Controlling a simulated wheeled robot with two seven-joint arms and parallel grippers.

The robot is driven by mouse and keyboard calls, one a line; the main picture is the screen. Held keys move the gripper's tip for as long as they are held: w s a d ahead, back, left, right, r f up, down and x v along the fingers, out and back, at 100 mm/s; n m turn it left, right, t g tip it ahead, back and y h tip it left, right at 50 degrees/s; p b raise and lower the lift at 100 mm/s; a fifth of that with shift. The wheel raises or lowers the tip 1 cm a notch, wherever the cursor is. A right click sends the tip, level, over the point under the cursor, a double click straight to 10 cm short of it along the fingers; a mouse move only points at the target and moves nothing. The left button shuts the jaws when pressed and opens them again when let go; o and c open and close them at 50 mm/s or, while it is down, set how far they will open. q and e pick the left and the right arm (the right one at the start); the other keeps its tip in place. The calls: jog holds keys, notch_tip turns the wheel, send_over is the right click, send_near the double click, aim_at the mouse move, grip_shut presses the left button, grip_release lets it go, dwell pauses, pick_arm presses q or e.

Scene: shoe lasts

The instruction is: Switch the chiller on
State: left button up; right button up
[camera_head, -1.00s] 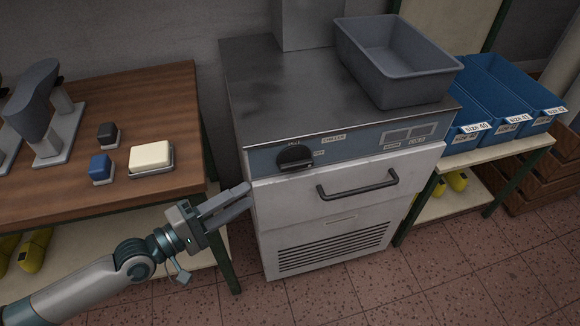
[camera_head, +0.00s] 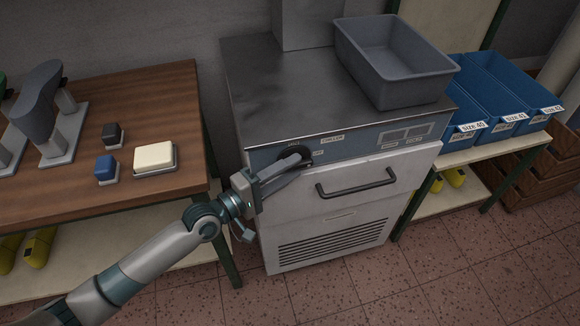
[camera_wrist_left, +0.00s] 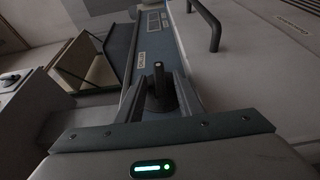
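The chiller (camera_head: 330,245) is a pale metal cabinet with a blue control strip and a steel top. Its black round knob (camera_head: 295,152) sits at the left end of the strip, partly hidden by my left gripper (camera_head: 291,168). In the left wrist view the knob's raised grip (camera_wrist_left: 159,84) stands between the two fingers of the left gripper (camera_wrist_left: 160,92). The fingers are open, with a gap showing on each side of the grip. My right gripper is not in view.
A grey bin (camera_head: 395,65) stands on the chiller top. A bar handle (camera_head: 357,186) sticks out below the strip. A wooden table (camera_head: 100,85) with shoe lasts and small blocks is at left. Blue size-labelled bins (camera_head: 500,95) are at right.

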pick_arm(q)
jog(key=shift+w+d, duration=0.1)
jog(key=shift+d, duration=0.05)
grip_shut()
jog(key=shift+f, duration=0.1)
